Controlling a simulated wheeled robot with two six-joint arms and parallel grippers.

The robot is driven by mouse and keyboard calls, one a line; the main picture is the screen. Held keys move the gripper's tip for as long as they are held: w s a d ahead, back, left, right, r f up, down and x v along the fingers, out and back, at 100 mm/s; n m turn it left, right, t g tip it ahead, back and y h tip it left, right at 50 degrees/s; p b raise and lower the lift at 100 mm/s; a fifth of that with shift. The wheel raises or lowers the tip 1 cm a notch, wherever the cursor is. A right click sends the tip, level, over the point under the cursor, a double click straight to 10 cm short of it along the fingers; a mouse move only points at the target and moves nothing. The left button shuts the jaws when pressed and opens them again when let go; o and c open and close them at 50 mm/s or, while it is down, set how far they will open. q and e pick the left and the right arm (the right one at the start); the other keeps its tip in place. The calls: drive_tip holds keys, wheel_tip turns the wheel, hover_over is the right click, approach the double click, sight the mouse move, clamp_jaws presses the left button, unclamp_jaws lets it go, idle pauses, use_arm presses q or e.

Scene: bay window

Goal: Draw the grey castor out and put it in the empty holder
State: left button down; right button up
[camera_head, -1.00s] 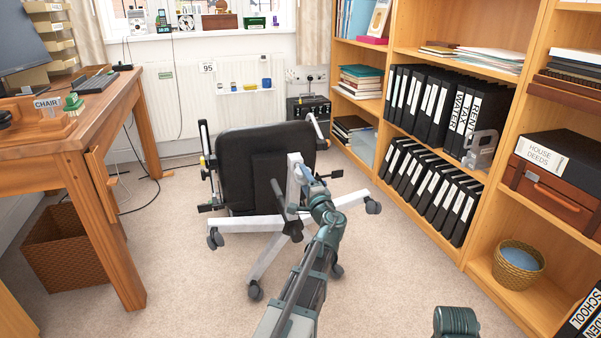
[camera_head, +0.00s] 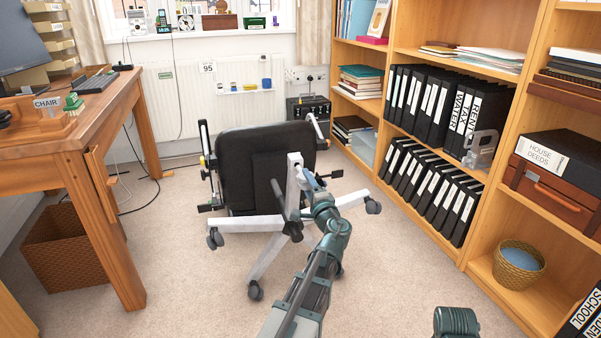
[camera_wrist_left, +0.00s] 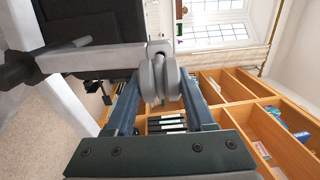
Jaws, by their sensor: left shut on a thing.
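The grey castor (camera_wrist_left: 159,82) sits between the two blue fingers of my left gripper (camera_head: 307,179) in the left wrist view. My left gripper is shut on it, at the end of a raised white leg (camera_head: 294,168) of the tipped office chair. In the wrist view the castor's top meets the end of that leg (camera_wrist_left: 95,58); I cannot tell how far its stem is in. I cannot make out which thing is the empty holder. My right gripper is not in view.
The black chair seat (camera_head: 265,165) stands on edge on the carpet. Other dark castors (camera_head: 373,206) are on its legs. A wooden desk (camera_head: 75,150) is on the left. A bookcase (camera_head: 430,220) with black files is on the right. Carpet between chair and bookcase is clear.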

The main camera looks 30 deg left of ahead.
use_arm(q)
drive_tip(key=shift+s+d, duration=0.4)
drive_tip(key=shift+d, duration=0.1)
drive_tip(key=shift+x, duration=2.65)
idle(0.4)
drive_tip(key=shift+c, duration=0.9)
unclamp_jaws()
drive_tip(key=shift+s+d+f, duration=0.1)
drive_tip(key=v, duration=0.9)
